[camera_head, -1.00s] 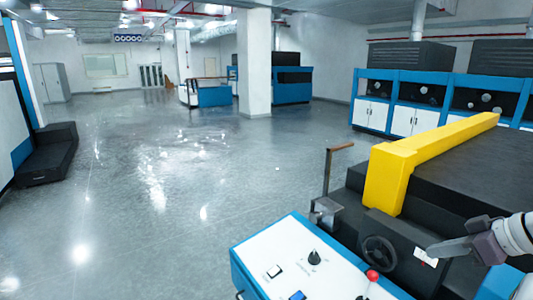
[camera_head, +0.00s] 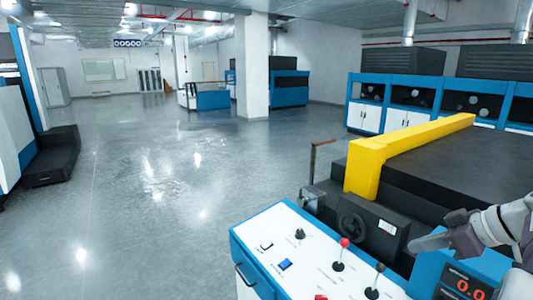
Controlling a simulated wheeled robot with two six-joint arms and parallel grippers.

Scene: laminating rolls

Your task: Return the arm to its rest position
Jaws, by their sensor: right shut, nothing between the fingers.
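My right gripper (camera_head: 424,243) comes in from the right edge, with its grey fingers pointing left. It is shut and empty, in front of the dark laminating machine and above the right part of the control panel. Part of my right arm (camera_head: 510,222) shows behind it. The blue-and-white control panel (camera_head: 285,228) stands below and left of the gripper. It has a black knob (camera_head: 300,234), a red-tipped lever (camera_head: 338,262) and a dark-tipped lever (camera_head: 374,290). My left gripper is not in view.
The laminating machine (camera_head: 460,165) has a yellow bar (camera_head: 405,147), a handwheel (camera_head: 353,229) and a crank handle (camera_head: 312,160). A display (camera_head: 466,285) reads 0.0 below the gripper. Open floor (camera_head: 150,190) lies to the left. Blue cabinets (camera_head: 410,105) stand behind.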

